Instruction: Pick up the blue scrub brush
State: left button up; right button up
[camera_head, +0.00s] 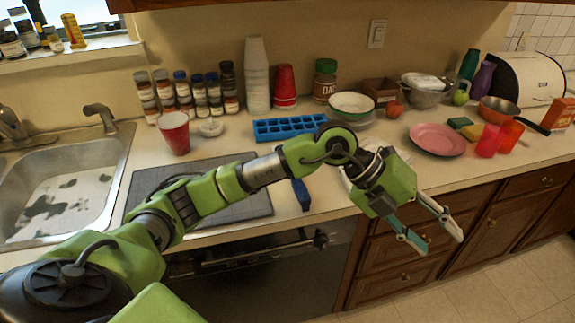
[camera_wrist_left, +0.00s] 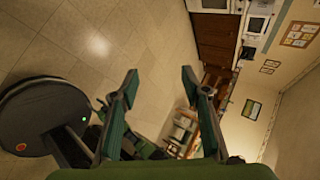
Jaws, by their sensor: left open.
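A blue, narrow object (camera_head: 301,194), which looks like the scrub brush, lies at the counter's front edge just right of the dark mat. My left forearm passes over it and hides its far part, so I cannot see bristles. My left gripper (camera_head: 442,245) is open and empty, out past the counter's front edge, to the right of the blue object and in front of the drawers. In the left wrist view its two fingers (camera_wrist_left: 160,76) are spread with nothing between them. That view shows floor and far room, no brush. My right gripper does not show.
A blue ice tray (camera_head: 290,127), a red cup (camera_head: 174,132) and a white bowl (camera_head: 351,105) stand behind my arm. A pink plate (camera_head: 437,139) and red cups (camera_head: 489,141) are at right. The sink (camera_head: 122,160) is at left. Floor in front is clear.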

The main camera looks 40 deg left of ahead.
pick_arm(q)
jog(key=w+a+f+n+t+y, duration=0.1)
jog(key=w+a+y, duration=0.2)
jog(key=a, duration=0.4)
jog(key=w+a+f+n+y, duration=0.1)
jog(key=w+a+y, duration=0.1)
jog(key=a+y, duration=0.35)
jog(key=w+a+r+n+y, duration=0.1)
jog(key=a+r+n+y, duration=0.2)
jog(key=a, duration=0.8)
jog(key=a+r+n+y, duration=0.2)
jog(key=a, duration=0.8)
jog(key=x, duration=0.2)
jog(key=p+x, duration=0.1)
jog(key=x, duration=0.4)
jog(key=shift+a+p, duration=0.35)
jog(key=shift+p, duration=0.05)
jog(key=shift+a+f+y, duration=0.1)
jog(key=shift+f+y, duration=0.15)
jog(key=shift+f, duration=0.25)
jog(key=shift+w+a+f+p, duration=0.1)
jog(key=shift+w+f+p, duration=0.15)
jog(key=shift+p, duration=0.2)
jog(key=p+x, duration=0.1)
jog(key=x, duration=0.2)
jog(key=shift+w+f, duration=0.1)
jog(key=shift+f, duration=0.3)
jog(key=shift+w+a+f, duration=0.1)
jog(key=shift+f, duration=0.3)
jog(key=shift+c, duration=0.2)
